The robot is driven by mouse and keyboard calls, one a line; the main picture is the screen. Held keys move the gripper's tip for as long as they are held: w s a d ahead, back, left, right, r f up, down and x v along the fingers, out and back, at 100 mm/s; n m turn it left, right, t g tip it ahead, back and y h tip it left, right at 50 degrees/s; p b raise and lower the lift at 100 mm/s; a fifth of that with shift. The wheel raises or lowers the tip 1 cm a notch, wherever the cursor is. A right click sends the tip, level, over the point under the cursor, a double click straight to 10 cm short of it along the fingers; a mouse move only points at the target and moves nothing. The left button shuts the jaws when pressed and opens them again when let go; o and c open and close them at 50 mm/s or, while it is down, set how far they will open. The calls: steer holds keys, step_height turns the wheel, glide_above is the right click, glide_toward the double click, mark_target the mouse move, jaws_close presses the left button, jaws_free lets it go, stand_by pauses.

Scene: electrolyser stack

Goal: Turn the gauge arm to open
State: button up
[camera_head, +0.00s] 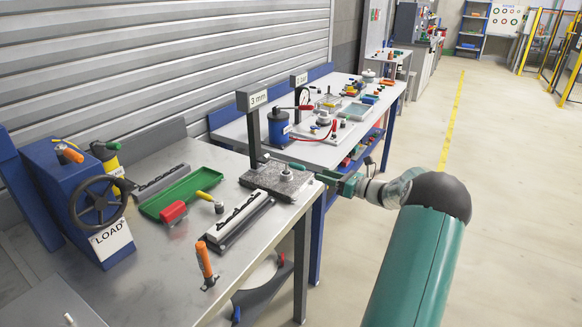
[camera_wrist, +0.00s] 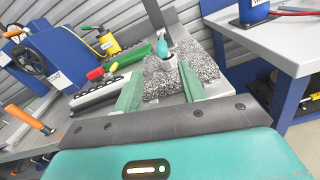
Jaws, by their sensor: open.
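A speckled granite block (camera_head: 266,181) stands near the right edge of the metal bench, with a grey post (camera_head: 252,130) carrying a "3 mm" sign. A small metal fitting (camera_head: 287,174) stands on the block. In the wrist view, the fitting (camera_wrist: 158,66) has a teal-tipped lever (camera_wrist: 163,49) pointing up, which looks like the gauge arm; its set position cannot be told. My gripper (camera_head: 326,178) is at the block's right side. Its green fingers (camera_wrist: 160,88) are apart, with the fitting showing between and beyond them. I see nothing held; contact cannot be told.
On the bench are a green tray (camera_head: 180,193), a red-handled tool (camera_head: 173,212), an orange-handled lever (camera_head: 205,262) and a blue press with a handwheel (camera_head: 98,202). A second bench (camera_head: 335,155) with a blue cylinder (camera_head: 278,128) stands behind. The floor at right is clear.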

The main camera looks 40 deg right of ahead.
mark_target(290, 165)
steer(key=x, duration=1.1)
steer(key=shift+w+f, duration=0.15)
steer(key=shift+w, duration=0.1)
steer(key=shift+c, duration=0.4)
jaws_close()
